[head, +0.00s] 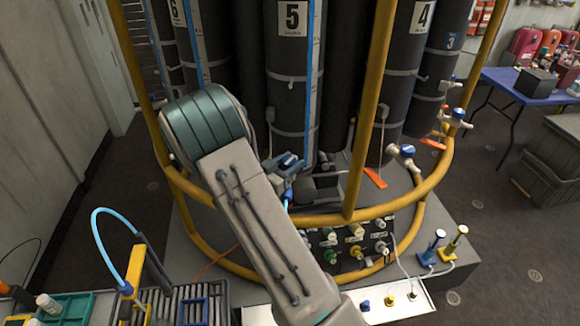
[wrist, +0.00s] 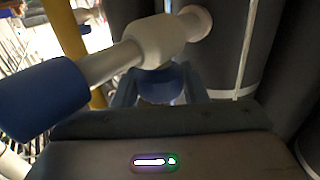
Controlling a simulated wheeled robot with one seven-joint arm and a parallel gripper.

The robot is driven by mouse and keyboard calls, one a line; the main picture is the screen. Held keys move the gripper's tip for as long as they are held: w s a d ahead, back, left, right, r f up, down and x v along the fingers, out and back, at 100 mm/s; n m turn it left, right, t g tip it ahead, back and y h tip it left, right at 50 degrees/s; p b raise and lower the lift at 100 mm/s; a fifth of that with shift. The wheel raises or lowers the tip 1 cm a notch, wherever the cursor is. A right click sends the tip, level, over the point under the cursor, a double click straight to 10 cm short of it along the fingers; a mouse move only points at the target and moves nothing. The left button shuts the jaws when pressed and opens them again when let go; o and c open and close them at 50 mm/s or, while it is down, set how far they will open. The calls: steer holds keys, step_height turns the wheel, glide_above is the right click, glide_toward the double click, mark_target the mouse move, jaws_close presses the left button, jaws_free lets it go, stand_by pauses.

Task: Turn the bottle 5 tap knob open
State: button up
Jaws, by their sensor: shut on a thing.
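Bottle 5 (head: 292,70) is a tall dark cylinder with a "5" label, standing behind the yellow rail. Its tap shows in the wrist view as a white body (wrist: 155,40) with a pale pipe and a large blue end piece (wrist: 40,98) at the left. A blue knob (wrist: 162,78) sits below the white body, between the fingers of my gripper (wrist: 160,90). My gripper is shut on this knob. In the head view my gripper (head: 286,166) is at the foot of bottle 5, and my arm hides part of the tap.
The yellow rail (head: 350,215) and its uprights curve closely around the bottles. Bottle 4 (head: 408,75) stands to the right, with another blue-knobbed tap (head: 406,153) near it. A panel of coloured knobs (head: 352,245) is below. A blue table (head: 525,85) stands at the far right.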

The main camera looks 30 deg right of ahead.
steer(key=shift+n+t+y+b, duration=0.8)
steer(key=shift+n+t, duration=0.3)
steer(key=shift+t, duration=0.4)
steer(key=o, duration=1)
steer(key=shift+c, duration=0.2)
steer(key=shift+a, duration=0.1)
steer(key=b+v, duration=0.3)
steer(key=v, duration=1)
steer(key=shift+s+a, duration=0.15)
steer(key=shift+s, duration=0.2)
